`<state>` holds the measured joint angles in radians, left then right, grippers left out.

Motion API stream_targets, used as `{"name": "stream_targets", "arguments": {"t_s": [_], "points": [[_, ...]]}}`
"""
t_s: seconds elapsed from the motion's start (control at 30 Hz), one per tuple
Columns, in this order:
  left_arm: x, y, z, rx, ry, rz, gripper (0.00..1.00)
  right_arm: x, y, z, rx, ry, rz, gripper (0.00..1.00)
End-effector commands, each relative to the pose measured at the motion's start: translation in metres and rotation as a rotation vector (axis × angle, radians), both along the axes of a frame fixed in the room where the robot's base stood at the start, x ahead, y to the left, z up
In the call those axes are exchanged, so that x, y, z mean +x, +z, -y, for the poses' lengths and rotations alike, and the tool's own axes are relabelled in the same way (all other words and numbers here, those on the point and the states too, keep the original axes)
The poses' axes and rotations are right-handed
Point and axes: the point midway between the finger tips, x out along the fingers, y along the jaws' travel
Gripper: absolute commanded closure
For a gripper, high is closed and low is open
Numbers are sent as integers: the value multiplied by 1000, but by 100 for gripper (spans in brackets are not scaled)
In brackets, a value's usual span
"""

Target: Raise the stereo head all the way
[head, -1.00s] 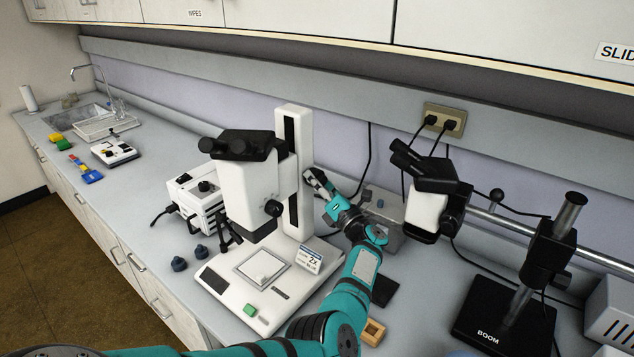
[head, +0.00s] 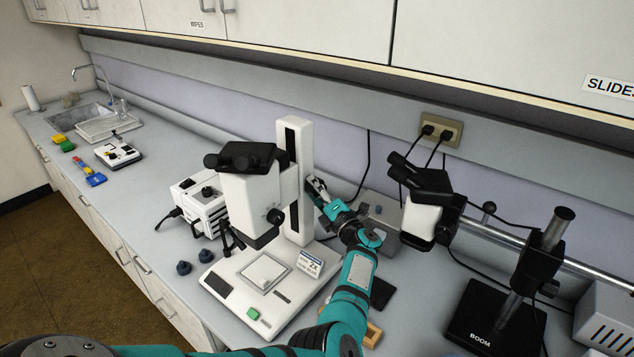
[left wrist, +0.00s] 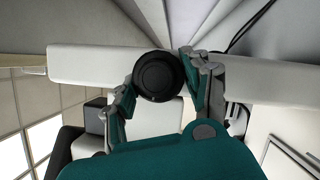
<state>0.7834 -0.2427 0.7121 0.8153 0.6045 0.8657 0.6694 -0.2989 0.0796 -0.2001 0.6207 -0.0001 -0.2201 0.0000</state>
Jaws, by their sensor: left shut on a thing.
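The stereo microscope's white head (head: 250,205), with black eyepieces, sits on a white column (head: 293,145) above a pale base. It sits partway up the column, with some of the dark slot showing above its arm. My left gripper (head: 317,190) is at the column's right side, at the height of the head's arm. In the left wrist view, its fingers (left wrist: 160,85) stand on both sides of a round black knob (left wrist: 158,76) and are shut on it. The knob is hidden by the gripper in the head view. My right gripper is not in view.
A boom-stand microscope (head: 427,205) stands to the right, with its black base (head: 500,318) near the front. A white box (head: 200,205) is left of the column, and a grey box (head: 383,215) is behind my left arm. Wall cabinets (head: 310,25) hang above.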

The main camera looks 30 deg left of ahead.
Motion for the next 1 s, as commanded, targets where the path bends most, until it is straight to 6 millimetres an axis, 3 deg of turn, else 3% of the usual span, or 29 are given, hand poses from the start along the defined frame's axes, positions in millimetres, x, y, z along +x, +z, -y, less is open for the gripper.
{"name": "stream_targets", "arguments": {"t_s": [0.03, 0.5, 1.0], "points": [[0, 6, 0, 1, 0, -46, 84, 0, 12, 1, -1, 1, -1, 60], [0, 9, 1, 34, -2, -489, 84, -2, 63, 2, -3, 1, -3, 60], [2, 9, 0, 72, -2, -960, 84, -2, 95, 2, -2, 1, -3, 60]]}}
